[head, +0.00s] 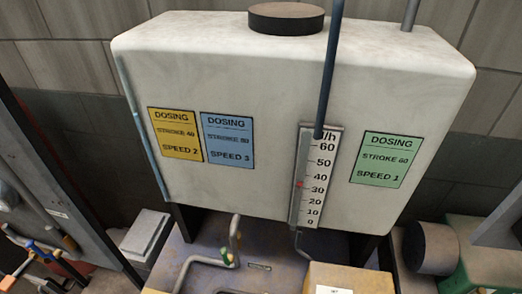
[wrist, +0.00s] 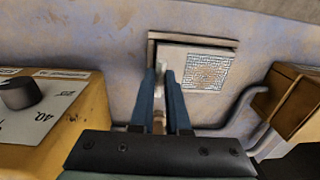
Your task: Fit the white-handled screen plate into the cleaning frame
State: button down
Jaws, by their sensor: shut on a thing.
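In the wrist view my gripper (wrist: 165,74) reaches forward with its two blue fingers close together, shut on the white handle (wrist: 161,72) of the screen plate. The screen plate (wrist: 208,70) is pale, with a square of fine mesh, and shows beyond and to the right of the fingers. A thin beige cleaning frame (wrist: 192,36) shows along the plate's top and left sides. The plate overlaps the frame's opening; I cannot tell whether it is seated or just in front. The fingers hide the lower left of both. The head view shows neither gripper nor plate.
In the wrist view a yellow box with a black knob (wrist: 18,93) stands close on the left. A brown box (wrist: 296,98) and a grey pipe (wrist: 240,108) stand on the right. In the head view a large white tank (head: 280,110) with dosing cards stands above a purplish base.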

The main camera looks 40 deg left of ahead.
jog(key=shift+f+b, duration=0.5)
jog(key=shift+f, duration=0.2)
jog(key=c, duration=0.8)
grip_release()
jog(key=r, duration=1.3)
jog(key=shift+w+d, duration=0.15)
jog(key=shift+d, duration=0.05)
